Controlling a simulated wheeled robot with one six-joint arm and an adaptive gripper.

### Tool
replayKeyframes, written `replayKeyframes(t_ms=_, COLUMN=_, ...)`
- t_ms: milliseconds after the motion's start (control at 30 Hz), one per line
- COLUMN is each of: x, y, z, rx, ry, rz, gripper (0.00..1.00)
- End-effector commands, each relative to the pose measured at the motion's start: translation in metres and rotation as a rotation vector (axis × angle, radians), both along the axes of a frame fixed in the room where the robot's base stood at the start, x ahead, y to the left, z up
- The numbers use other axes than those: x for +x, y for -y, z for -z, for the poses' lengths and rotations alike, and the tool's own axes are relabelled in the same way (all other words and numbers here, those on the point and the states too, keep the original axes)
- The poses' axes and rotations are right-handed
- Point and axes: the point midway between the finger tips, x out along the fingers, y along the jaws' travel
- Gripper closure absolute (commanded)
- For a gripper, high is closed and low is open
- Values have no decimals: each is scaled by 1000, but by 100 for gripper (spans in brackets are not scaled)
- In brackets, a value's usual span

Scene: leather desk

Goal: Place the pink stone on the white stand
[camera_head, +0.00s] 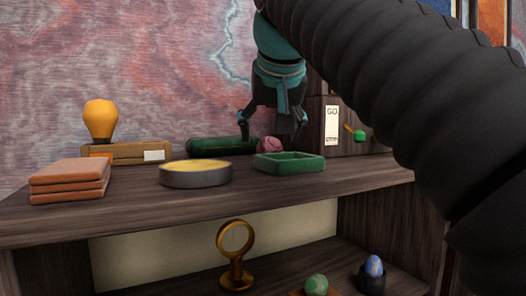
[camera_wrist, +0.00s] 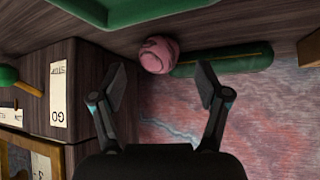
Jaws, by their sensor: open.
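The pink stone (camera_head: 269,144) rests on the upper desk surface behind the green tray, at the right end of a long green case. In the wrist view the pink stone (camera_wrist: 158,54), round with darker marbling, lies just beyond and between my fingertips. My gripper (camera_head: 270,132) is open, pointing down over the stone from above. In the wrist view my gripper (camera_wrist: 161,78) has its fingers spread wide with nothing between the pads. I cannot make out a white stand in either view.
The green tray (camera_head: 289,171) is close in front of the stone, and the green case (camera_head: 215,147) touches or nearly touches it. A drawer box (camera_head: 345,120) stands to the right. A round yellow-topped dish (camera_head: 195,181) is left. Below are a green stone (camera_head: 316,284) and blue stone (camera_head: 374,266).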

Motion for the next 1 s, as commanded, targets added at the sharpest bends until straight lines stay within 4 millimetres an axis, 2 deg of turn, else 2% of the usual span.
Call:
replayKeyframes(t_ms=100, x=13, y=0, z=16, rx=-1, ry=-3, rz=1, gripper=25)
replayKeyframes(t_ms=200, x=22, y=0, z=23, rx=0, ry=-1, rz=1, gripper=25)
replayKeyframes(t_ms=467, x=25, y=0, z=25, rx=0, ry=0, rz=1, gripper=25)
replayKeyframes(t_ms=733, x=24, y=0, z=25, rx=-1, ry=0, rz=1, gripper=90)
replayKeyframes(t_ms=800, x=24, y=0, z=25, rx=0, ry=0, rz=0, gripper=98)
replayKeyframes(t_ms=1000, x=24, y=0, z=24, rx=0, ry=0, rz=0, gripper=99)
